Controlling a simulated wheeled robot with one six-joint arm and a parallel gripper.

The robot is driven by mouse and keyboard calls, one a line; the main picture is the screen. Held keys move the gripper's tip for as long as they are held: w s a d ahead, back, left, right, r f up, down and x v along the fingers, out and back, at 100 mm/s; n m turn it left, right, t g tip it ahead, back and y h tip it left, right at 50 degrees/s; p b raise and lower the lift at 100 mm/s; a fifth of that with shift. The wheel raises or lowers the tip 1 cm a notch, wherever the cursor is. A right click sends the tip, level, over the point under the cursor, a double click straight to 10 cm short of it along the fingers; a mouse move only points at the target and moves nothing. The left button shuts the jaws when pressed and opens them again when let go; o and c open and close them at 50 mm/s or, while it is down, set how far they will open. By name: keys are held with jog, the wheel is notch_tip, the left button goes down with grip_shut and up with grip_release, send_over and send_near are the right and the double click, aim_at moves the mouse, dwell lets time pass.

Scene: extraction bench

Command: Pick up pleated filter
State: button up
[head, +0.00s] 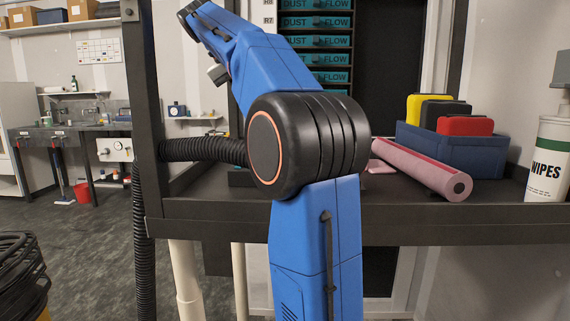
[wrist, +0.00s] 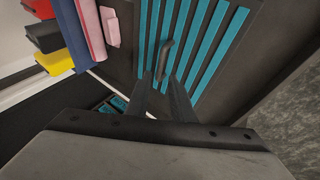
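The pleated filter (wrist: 207,50) is a dark-framed panel with teal stripes and a black loop handle (wrist: 165,56). It fills the upper middle of the wrist view. In the head view only a small dark and teal edge (head: 240,179) shows, seemingly part of it; my arm hides the rest. My gripper (wrist: 160,77) is open in the wrist view, its two dark fingers apart and pointing at the handle. The handle's near end appears between the fingertips; I cannot tell whether they touch it. The head view does not show the gripper.
On the dark bench (head: 440,211), a pink roll (head: 425,166), a blue bin (head: 470,152) with yellow, black and red blocks, and a wipes canister (head: 548,160) stand to the right. A rack of teal-labelled units (head: 316,40) rises behind. A black hose (head: 205,149) runs left of my arm.

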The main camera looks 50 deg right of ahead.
jog(key=x, duration=1)
jog(key=shift+w+x, duration=0.15)
jog(key=shift+x, duration=1.2)
jog(key=shift+w+x, duration=0.15)
jog(key=shift+x, duration=1.25)
jog(key=shift+a, duration=0.1)
grip_shut()
